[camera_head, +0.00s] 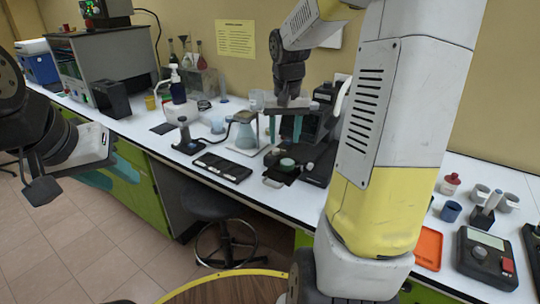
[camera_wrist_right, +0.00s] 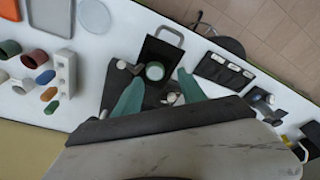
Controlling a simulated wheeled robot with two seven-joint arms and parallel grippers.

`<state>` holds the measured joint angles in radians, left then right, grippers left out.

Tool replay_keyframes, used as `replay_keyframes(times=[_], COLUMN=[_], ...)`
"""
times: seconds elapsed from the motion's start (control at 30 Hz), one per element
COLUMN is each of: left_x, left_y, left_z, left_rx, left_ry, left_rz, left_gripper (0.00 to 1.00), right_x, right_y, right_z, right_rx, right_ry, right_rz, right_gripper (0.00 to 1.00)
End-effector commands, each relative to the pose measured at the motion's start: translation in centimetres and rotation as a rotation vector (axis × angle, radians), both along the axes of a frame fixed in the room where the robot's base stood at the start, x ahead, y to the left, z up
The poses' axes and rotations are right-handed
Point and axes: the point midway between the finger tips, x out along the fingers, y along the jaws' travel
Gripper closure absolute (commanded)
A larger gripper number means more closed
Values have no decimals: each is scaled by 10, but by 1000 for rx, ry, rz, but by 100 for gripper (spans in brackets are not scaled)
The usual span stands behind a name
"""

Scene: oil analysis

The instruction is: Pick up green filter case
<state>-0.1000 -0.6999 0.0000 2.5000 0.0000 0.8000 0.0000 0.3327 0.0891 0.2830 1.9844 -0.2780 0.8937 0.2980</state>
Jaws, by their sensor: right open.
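The green filter case (camera_head: 287,162) looks like a small round green piece with a pale centre. It sits at a black tray-like part of a dark device on the bench. In the right wrist view the green filter case (camera_wrist_right: 155,71) lies between and below the teal fingertips. My right gripper (camera_head: 285,130) is open and points down above it, with its fingers (camera_wrist_right: 159,77) apart and nothing between them; I cannot tell the exact height. My left gripper (camera_head: 100,174) is at the left, in front of the bench and away from the case; its finger opening is unclear.
A flask (camera_head: 246,134) on a stand, a black slotted tray (camera_head: 222,167) and a pump bottle (camera_head: 177,88) stand left of the device. Cups, an orange tray (camera_head: 428,249) and a meter (camera_head: 486,258) are at the right. A stool (camera_head: 208,204) stands below the bench.

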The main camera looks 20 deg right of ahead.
Motion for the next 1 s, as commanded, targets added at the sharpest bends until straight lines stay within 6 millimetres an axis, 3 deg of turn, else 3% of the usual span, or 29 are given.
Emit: replay_keyframes(times=[0.03, 0.2, 0.57, 0.8, 1.0], left_x=[0, 0, 0, 0, 0], left_y=[0, 0, 0, 0, 0], left_z=[0, 0, 0, 0, 0], left_rx=[0, 0, 0, 0, 0], left_ry=[0, 0, 0, 0, 0], left_rz=[0, 0, 0, 0, 0], left_gripper=[64, 64, 64, 64, 64], right_x=[11, 32, 39, 47, 49], right_y=[-9, -23, -28, -31, -32], right_z=[-14, -36, -72, -106, -117], right_rx=[7, 20, 21, 21, 21], right_ry=[24, 58, 67, 67, 63], right_rz=[-20, -59, -65, -64, -64], right_gripper=[52, 52, 52, 52, 52])
